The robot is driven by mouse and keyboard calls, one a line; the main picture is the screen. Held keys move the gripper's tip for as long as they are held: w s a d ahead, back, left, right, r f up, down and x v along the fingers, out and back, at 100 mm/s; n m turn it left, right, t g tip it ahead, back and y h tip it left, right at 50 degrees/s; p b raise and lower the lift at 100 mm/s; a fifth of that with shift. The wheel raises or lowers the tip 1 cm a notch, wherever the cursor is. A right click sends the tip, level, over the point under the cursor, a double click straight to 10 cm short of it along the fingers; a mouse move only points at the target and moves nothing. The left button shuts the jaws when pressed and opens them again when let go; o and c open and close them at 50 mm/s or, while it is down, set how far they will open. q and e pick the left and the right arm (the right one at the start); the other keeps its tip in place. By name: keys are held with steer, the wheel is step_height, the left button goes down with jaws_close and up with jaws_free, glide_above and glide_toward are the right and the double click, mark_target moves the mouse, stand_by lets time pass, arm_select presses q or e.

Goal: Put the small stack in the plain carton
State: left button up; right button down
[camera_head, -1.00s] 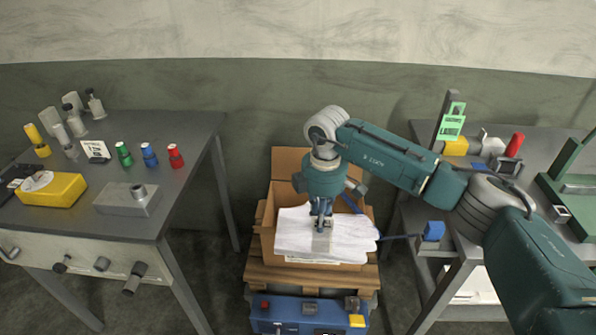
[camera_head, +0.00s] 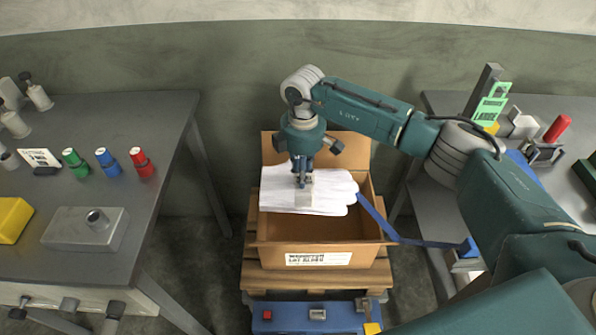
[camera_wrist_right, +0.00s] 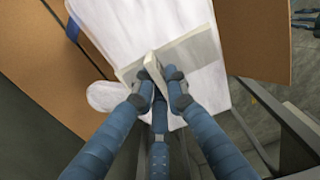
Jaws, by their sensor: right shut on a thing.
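A small stack of white, glove-shaped sheets (camera_head: 275,190) hangs from my right gripper (camera_head: 303,180) at the rear part of an open cardboard carton (camera_head: 368,254). The gripper is shut on a pale grey tab (camera_head: 303,198) lying across the stack. In the right wrist view, the fingers (camera_wrist_right: 165,84) pinch this tab (camera_wrist_right: 195,52), and the white stack (camera_wrist_right: 115,22) spreads below it. The carton's front wall carries a white printed label, and its front interior looks empty. The stack hides the carton's rear interior. My left gripper is not in view.
The carton stands on a wooden pallet (camera_head: 255,280), with a blue box (camera_head: 285,318) in front. A blue strap (camera_head: 395,238) runs from the carton to the right. A left table (camera_head: 150,220) holds coloured bottles and a metal block; a right bench (camera_head: 428,208) holds tools.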

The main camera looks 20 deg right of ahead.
steer(key=shift+s+f, duration=0.1)
steer(key=shift+f, duration=0.9)
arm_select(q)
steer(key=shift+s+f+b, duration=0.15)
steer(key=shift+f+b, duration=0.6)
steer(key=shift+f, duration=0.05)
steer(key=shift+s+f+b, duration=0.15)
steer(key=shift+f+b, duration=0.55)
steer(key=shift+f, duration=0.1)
arm_select(e)
steer(key=shift+f, duration=2.1)
